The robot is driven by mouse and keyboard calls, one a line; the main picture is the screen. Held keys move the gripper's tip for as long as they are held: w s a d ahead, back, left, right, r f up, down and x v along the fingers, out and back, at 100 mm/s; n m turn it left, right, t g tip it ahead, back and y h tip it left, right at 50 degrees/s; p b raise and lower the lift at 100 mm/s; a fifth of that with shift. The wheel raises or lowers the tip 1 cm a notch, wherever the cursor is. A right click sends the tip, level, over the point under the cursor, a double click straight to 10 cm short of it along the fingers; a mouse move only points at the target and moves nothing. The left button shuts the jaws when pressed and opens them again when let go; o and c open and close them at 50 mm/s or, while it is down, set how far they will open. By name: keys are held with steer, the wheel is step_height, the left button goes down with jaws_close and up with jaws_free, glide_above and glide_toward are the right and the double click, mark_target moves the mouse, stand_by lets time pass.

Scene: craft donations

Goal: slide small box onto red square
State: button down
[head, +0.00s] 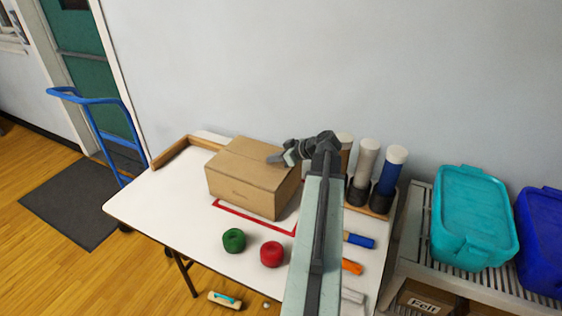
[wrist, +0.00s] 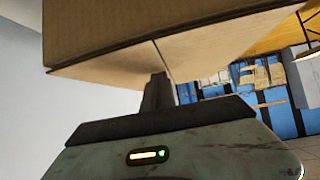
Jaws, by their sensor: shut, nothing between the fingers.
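The small cardboard box (head: 240,175) stands upright on the white table in the head view. The red square is a red outline (head: 240,214) on the table. Its front edge shows along the box's front bottom edge and its right part reaches past the box; the rest is hidden behind the box. My gripper (head: 275,159) is shut and empty at the box's right rear top edge. In the wrist view the box (wrist: 110,28) fills the top, and my gripper (wrist: 157,90) is close against it; I cannot tell whether they touch.
A green yarn ball (head: 234,240) and a red yarn ball (head: 271,254) lie in front of the box. Several tubes, including a blue one (head: 392,172), stand at the right rear. A wooden rail (head: 181,151) lies at the left rear. The table's left part is clear.

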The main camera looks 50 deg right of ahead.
mark_target(282, 168)
steer(key=shift+s+a+f, duration=0.1)
steer(key=shift+s+f, duration=0.15)
steer(key=shift+f, duration=0.05)
steer(key=s, duration=0.6)
steer(key=shift+d+f, duration=0.1)
steer(key=shift+d, duration=0.25)
steer(key=shift+s, duration=0.1)
